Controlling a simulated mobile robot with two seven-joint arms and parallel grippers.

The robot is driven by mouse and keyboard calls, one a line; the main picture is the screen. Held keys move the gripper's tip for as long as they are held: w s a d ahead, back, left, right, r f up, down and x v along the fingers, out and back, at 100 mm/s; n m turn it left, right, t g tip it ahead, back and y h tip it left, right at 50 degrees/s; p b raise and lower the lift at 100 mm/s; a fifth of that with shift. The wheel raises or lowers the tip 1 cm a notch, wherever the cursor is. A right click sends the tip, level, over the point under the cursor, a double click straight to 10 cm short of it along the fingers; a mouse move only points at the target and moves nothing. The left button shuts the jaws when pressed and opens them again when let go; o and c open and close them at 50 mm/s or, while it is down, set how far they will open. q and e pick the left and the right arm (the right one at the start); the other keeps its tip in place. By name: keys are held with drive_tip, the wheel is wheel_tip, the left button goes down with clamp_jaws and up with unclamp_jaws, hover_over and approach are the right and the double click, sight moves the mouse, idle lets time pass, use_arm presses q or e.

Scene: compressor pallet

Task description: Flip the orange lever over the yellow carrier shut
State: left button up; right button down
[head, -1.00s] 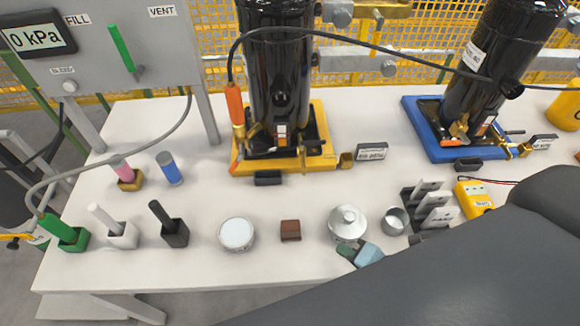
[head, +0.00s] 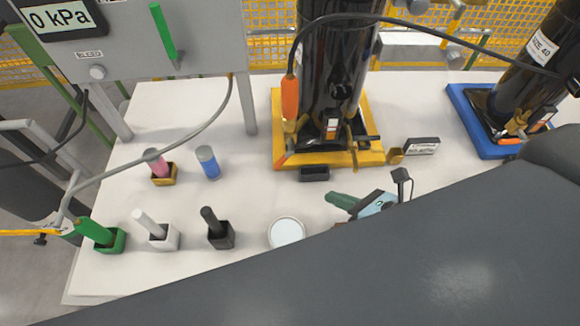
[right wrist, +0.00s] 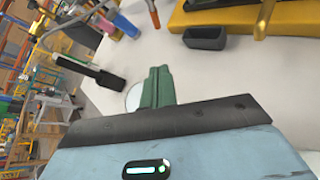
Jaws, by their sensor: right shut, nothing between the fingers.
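The yellow carrier (head: 352,160) holds a black upright cylinder (head: 335,80) in the head view. A thin orange lever (head: 283,158) stands tilted at the carrier's front left corner; its exact angle is hard to tell. The carrier's edge also shows at the top right of the right wrist view (right wrist: 215,20). My right gripper (head: 332,198) has green fingers, shut and empty, in front of the carrier and apart from it. The fingers also show in the right wrist view (right wrist: 158,75). My left gripper is not in view.
A hose with an orange handle (head: 290,98) hangs beside the cylinder. Several tool holders stand at left, near a white round lid (head: 287,232). A blue carrier (head: 477,125) is at right.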

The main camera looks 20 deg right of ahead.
approach(279, 167)
drive_tip(key=f, duration=0.1)
drive_tip(key=a+f, duration=0.1)
drive_tip(key=f, duration=0.1)
drive_tip(key=shift+w+a+f, duration=0.25)
drive_tip(key=shift+f, duration=0.1)
drive_tip(key=shift+w+a+r, duration=0.2)
drive_tip(key=shift+w, duration=0.35)
drive_tip(key=shift+w+a+r, duration=0.15)
drive_tip(key=shift+w+r, duration=0.05)
drive_tip(key=shift+w, duration=0.35)
drive_tip(key=shift+w+a+r, duration=0.15)
drive_tip(key=shift+w+a, duration=0.05)
drive_tip(key=shift+w, duration=0.6)
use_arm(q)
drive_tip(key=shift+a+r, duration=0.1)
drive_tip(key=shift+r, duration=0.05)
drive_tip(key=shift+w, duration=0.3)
use_arm(e)
drive_tip(key=shift+a+t+y, duration=0.1)
drive_tip(key=shift+t+y, duration=0.2)
drive_tip(key=shift+y, duration=0.1)
